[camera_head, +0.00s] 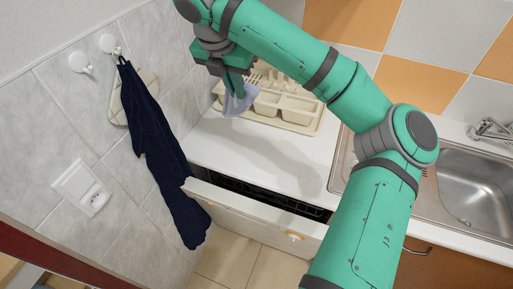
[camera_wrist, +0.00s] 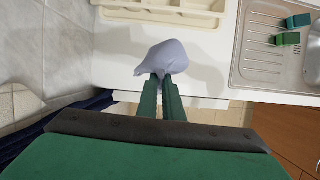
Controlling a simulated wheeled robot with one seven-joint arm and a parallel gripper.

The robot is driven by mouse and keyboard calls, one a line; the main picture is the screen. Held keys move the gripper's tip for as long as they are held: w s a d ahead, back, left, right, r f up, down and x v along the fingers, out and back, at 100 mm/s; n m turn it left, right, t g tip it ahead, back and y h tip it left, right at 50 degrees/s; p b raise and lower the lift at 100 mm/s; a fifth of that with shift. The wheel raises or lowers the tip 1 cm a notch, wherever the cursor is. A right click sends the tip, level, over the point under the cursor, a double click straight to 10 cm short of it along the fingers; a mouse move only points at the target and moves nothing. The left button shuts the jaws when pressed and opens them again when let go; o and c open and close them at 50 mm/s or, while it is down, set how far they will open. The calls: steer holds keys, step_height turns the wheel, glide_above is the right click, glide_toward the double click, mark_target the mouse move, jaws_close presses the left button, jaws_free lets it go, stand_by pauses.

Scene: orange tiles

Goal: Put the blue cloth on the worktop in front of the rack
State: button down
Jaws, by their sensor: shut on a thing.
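My gripper (camera_head: 238,80) is shut on a pale blue cloth (camera_head: 240,101), which hangs bunched from the fingertips. In the wrist view the cloth (camera_wrist: 168,60) shows at the tips of my gripper (camera_wrist: 161,80), over the white worktop (camera_wrist: 110,68). The cream rack (camera_head: 291,122) stands on the worktop (camera_head: 215,146) at the back. In the head view the cloth overlaps the rack's left part. Whether the cloth touches the rack or worktop I cannot tell.
A dark navy cloth (camera_head: 165,150) hangs from a wall hook (camera_head: 108,42) at left. A front panel (camera_head: 255,218) below the worktop is partly open. A metal sink (camera_head: 470,185) lies to the right. Green pieces (camera_wrist: 288,38) lie on its drainboard. The worktop before the rack is clear.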

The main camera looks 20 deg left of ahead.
steer(key=d+x, duration=0.2)
steer(key=x, duration=1.2)
steer(key=shift+d, duration=0.3)
steer(key=shift+r, duration=0.1)
steer(key=shift+w, duration=0.1)
steer(key=w+a+m+g+h+b, duration=0.1)
steer(key=w+a+m+h, duration=0.15)
steer(key=w+m, duration=0.65)
steer(key=shift+n, duration=0.7)
steer(key=s+f, duration=0.2)
steer(key=s+d+f, duration=0.1)
steer(key=s+f, duration=0.4)
steer(key=f, duration=0.1)
steer(key=shift+s+d+f, duration=0.1)
steer(key=shift+s+d, duration=0.3)
steer(key=s+f, duration=0.1)
steer(key=s, duration=0.1)
steer(key=s+d+f, duration=0.1)
steer(key=s+f, duration=0.2)
steer(key=s, duration=0.1)
steer(key=shift+s+d+f, duration=0.3)
steer(key=shift+s+f, duration=0.05)
steer(key=shift+f, duration=0.05)
